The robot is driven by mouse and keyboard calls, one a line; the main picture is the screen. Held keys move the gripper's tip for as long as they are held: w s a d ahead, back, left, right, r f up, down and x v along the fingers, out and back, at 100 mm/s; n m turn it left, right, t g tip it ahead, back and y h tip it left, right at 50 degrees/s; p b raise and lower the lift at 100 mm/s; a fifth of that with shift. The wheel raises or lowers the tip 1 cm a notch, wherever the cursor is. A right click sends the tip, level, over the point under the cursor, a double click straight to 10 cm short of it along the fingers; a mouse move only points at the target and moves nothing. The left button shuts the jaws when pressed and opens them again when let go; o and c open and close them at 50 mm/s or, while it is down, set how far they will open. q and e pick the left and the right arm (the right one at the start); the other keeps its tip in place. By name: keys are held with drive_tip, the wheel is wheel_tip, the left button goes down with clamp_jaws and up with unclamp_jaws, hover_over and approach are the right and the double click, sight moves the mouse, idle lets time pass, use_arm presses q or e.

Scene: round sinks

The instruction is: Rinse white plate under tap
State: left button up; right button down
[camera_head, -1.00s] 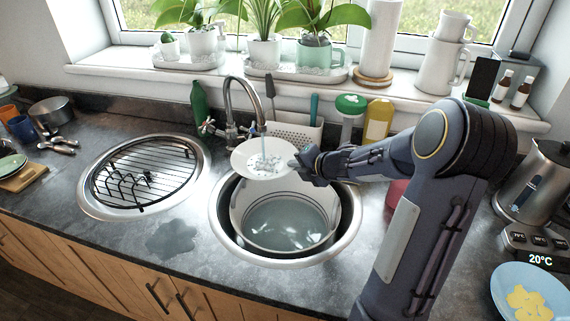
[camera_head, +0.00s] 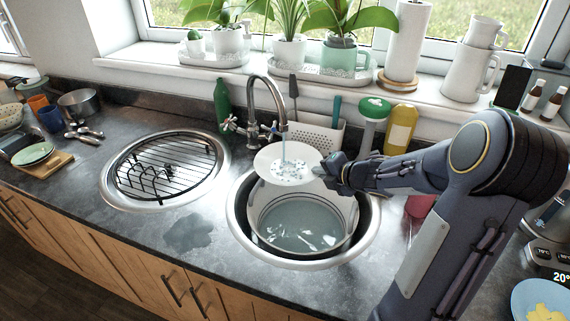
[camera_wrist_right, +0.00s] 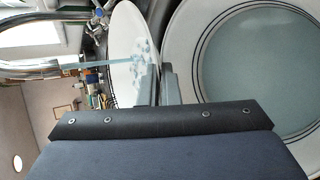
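The white plate (camera_head: 287,164) is held flat under the tap (camera_head: 267,100), above the right sink. Water runs from the spout onto it and beads on its top. My right gripper (camera_head: 328,170) is shut on the plate's right rim. In the right wrist view the plate (camera_wrist_right: 133,50) shows between the gripper's fingers (camera_wrist_right: 166,86) and the water stream. A white basin (camera_head: 303,226) holding water sits in the right sink (camera_head: 240,242), below the plate. My left gripper is not in view.
The left sink (camera_head: 110,190) has a black wire rack (camera_head: 165,165) over it. A green bottle (camera_head: 222,101), a white caddy (camera_head: 316,134) and a yellow bottle (camera_head: 401,130) stand behind the right sink. The counter front, with a wet patch (camera_head: 190,231), is clear.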

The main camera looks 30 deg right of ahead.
drive_tip(key=s+a, duration=0.2)
drive_tip(key=s, duration=0.1)
drive_tip(key=s+a+b, duration=0.1)
drive_tip(key=shift+s, duration=0.4)
drive_tip(key=shift+r, duration=0.15)
idle(1.1)
drive_tip(key=s+a+r+p, duration=0.2)
drive_tip(key=s+r+p, duration=0.1)
drive_tip(key=s, duration=0.1)
drive_tip(key=shift+s+a+r, duration=0.15)
drive_tip(key=shift+a+r, duration=0.2)
drive_tip(key=shift+r, duration=0.05)
idle(0.4)
